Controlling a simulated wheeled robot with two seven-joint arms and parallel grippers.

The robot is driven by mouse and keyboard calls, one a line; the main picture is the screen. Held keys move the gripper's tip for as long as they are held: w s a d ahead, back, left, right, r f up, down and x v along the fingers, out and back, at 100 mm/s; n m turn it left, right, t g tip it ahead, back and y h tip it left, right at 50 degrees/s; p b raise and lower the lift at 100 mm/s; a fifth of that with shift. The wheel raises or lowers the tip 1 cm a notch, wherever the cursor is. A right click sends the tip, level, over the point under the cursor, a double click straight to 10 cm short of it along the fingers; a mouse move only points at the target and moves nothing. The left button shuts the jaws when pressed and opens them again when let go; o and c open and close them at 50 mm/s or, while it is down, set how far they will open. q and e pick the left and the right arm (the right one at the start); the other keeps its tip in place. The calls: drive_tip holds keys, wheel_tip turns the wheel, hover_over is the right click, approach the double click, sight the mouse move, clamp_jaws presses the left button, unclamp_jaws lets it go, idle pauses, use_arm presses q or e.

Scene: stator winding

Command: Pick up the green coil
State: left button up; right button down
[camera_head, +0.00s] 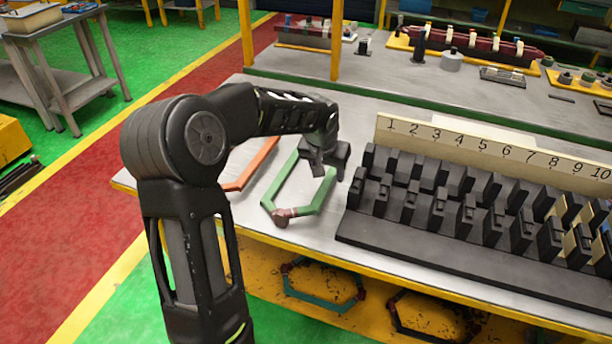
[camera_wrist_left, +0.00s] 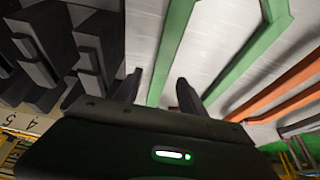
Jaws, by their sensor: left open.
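The green coil (camera_head: 276,185) is a long six-sided loop with a reddish-brown wrapped end. It lies on the grey tabletop, left of the numbered black slotted block (camera_head: 440,240). My left gripper (camera_head: 328,168) is over the far right part of the coil, pointing down. In the left wrist view, my left gripper (camera_wrist_left: 158,90) is open, and one green side of the coil (camera_wrist_left: 172,45) runs between its fingers. The coil's other side passes outside the right-hand finger. I cannot tell the exact height of the fingers. My right gripper is not in view.
An orange coil (camera_head: 255,165) lies left of the green one, partly behind my left arm. A numbered board (camera_head: 490,145) stands behind the slotted block. Below the tabletop, a yellow shelf (camera_head: 265,290) holds a teal coil (camera_head: 320,302) and a dark coil (camera_head: 400,325).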

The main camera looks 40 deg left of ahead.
sight(329, 177)
use_arm(q)
drive_tip(key=x, duration=0.4)
drive_tip(key=shift+p, duration=0.4)
clamp_jaws()
idle(0.5)
idle(0.9)
